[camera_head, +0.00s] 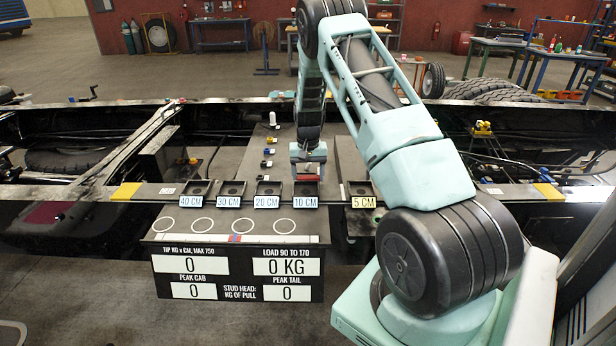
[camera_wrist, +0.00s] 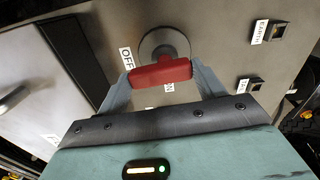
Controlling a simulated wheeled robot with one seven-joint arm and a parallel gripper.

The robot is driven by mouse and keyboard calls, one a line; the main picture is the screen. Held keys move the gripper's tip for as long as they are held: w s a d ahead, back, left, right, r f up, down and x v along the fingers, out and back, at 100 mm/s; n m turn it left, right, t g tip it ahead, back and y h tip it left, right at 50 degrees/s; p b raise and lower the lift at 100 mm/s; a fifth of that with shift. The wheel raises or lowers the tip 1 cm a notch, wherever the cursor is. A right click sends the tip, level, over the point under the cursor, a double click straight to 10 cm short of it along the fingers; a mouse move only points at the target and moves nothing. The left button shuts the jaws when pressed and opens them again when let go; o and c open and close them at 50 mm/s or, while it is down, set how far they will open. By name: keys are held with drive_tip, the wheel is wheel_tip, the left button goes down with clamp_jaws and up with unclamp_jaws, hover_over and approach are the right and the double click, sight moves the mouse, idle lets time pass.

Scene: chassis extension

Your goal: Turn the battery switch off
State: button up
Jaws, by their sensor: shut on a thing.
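The battery switch has a red handle (camera_wrist: 160,73) on a round grey base (camera_wrist: 165,43), set in a grey panel. In the wrist view the handle lies nearly level across the picture. An OFF label (camera_wrist: 127,57) is at its upper left; an ON label (camera_wrist: 169,87) shows just below it, partly hidden. My gripper (camera_wrist: 162,76) has one finger at each end of the handle and is shut on it. In the head view my gripper (camera_head: 308,168) points down at the panel, with a bit of red (camera_head: 308,179) below it.
An EARTH label (camera_wrist: 260,31) beside a small dark socket is at the right of the panel. A dark box (camera_wrist: 75,50) and a metal handle (camera_wrist: 14,99) are at the left. In the head view, distance-marked trays (camera_head: 233,188) and a readout board (camera_head: 238,276) stand in front.

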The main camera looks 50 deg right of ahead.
sight(308, 177)
drive_tip(key=shift+m, duration=0.6)
drive_tip(key=o, duration=1)
drive_tip(key=shift+r, duration=0.1)
wheel_tip(308, 177, up, 17)
drive_tip(key=b, duration=0.3)
drive_tip(key=shift+r, duration=0.15)
drive_tip(key=w+a+n, duration=0.1)
drive_tip(key=a+n, duration=0.3)
drive_tip(key=a, duration=1.2)
drive_tip(key=s+a+r+n+y, duration=0.1)
drive_tip(key=s+a+n, duration=0.3)
drive_tip(key=a, duration=0.8)
drive_tip(key=s+a+r+n, duration=0.15)
drive_tip(key=s+a, duration=0.35)
drive_tip(key=a, duration=0.6)
drive_tip(key=s+a+f+n, duration=0.1)
drive_tip(key=s+a+n, duration=0.1)
drive_tip(key=s, duration=0.5)
drive_tip(key=s+a+f+n, duration=0.1)
drive_tip(key=s+a+n, duration=0.2)
drive_tip(key=s, duration=0.4)
drive_tip(key=s+a+f+n, duration=0.1)
drive_tip(key=s+a+n, duration=0.2)
drive_tip(key=s+a, duration=0.2)
drive_tip(key=shift+s+a+f+n, duration=0.1)
drive_tip(key=shift+s+f+n, duration=0.05)
drive_tip(key=shift+s, duration=0.6)
drive_tip(key=shift+s+f+n, duration=0.1)
drive_tip(key=shift+s+f, duration=0.05)
drive_tip(key=shift+s, duration=0.55)
